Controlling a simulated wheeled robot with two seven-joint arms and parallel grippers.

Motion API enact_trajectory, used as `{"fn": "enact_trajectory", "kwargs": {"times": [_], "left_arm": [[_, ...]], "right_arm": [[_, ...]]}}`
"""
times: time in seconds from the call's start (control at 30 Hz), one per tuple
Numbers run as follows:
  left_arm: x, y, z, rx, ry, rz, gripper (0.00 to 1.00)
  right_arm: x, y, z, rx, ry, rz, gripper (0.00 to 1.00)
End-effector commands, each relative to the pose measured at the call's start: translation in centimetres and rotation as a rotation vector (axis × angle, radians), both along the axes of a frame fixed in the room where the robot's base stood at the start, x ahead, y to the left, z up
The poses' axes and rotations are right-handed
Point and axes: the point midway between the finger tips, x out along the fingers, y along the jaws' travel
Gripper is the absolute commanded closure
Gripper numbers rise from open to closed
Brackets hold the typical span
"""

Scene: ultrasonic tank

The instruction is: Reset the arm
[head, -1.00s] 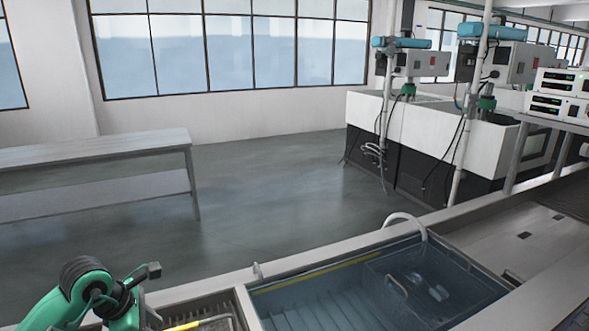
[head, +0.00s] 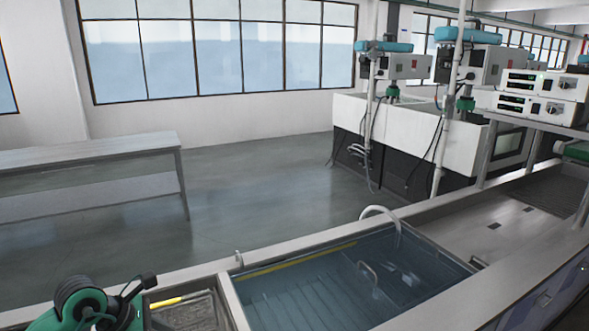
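My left arm, green with black joints, shows at the bottom left corner of the head view. Its end, with the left gripper (head: 131,290), is a small dark shape beside a metal basket; its fingers are not clear enough to tell open from shut. I see nothing held in it. My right gripper is not in view.
A water-filled tank (head: 300,290) with a basket handle and a curved white pipe (head: 382,211) lies right of my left arm. A wire basket (head: 188,312) with a yellow-handled item sits between them. A bench (head: 90,152) stands at the left; open floor lies behind.

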Motion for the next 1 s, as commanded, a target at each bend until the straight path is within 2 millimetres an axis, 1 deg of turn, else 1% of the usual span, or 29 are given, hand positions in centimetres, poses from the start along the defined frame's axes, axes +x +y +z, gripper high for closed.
{"fn": "enact_trajectory", "kwargs": {"times": [0.03, 0.17, 0.33, 0.47, 0.5, 0.6, 0.7, 0.8, 0.87, 0.9, 0.97, 1.0], "left_arm": [[-0.2, -1.0, 0.0, -0.044, -0.005, -0.005, 0.66], [-0.6, -3.6, 0.5, -0.180, -0.021, -0.014, 0.66], [-1.6, -7.7, 1.9, -0.427, -0.031, -0.007, 0.66], [-2.6, -11.0, 4.4, -0.714, -0.023, 0.031, 0.66], [-2.9, -11.8, 5.4, -0.816, -0.015, 0.053, 0.66], [-3.4, -13.0, 8.1, -1.075, 0.015, 0.129, 0.66], [-3.6, -12.9, 10.5, -1.327, 0.057, 0.232, 0.66], [-3.4, -11.7, 12.1, -1.568, 0.112, 0.364, 0.66], [-3.2, -10.5, 12.6, -1.705, 0.150, 0.455, 0.66], [-3.0, -9.6, 12.7, -1.794, 0.178, 0.523, 0.66], [-2.7, -8.2, 12.6, -1.921, 0.222, 0.632, 0.66], [-2.6, -7.1, 12.2, -2.001, 0.255, 0.712, 0.66]], "right_arm": [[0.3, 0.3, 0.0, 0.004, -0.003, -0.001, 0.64], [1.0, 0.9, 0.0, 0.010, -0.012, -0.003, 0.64], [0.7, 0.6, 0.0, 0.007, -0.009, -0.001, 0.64], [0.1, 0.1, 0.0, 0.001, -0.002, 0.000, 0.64], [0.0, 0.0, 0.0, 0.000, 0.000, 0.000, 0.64], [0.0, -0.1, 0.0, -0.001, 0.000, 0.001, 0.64], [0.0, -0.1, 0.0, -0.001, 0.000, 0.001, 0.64], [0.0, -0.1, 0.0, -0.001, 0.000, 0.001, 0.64], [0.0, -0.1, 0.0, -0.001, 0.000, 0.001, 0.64], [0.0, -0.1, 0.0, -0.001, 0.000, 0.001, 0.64], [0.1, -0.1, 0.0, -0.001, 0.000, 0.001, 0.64], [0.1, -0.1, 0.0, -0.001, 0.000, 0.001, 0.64]]}}
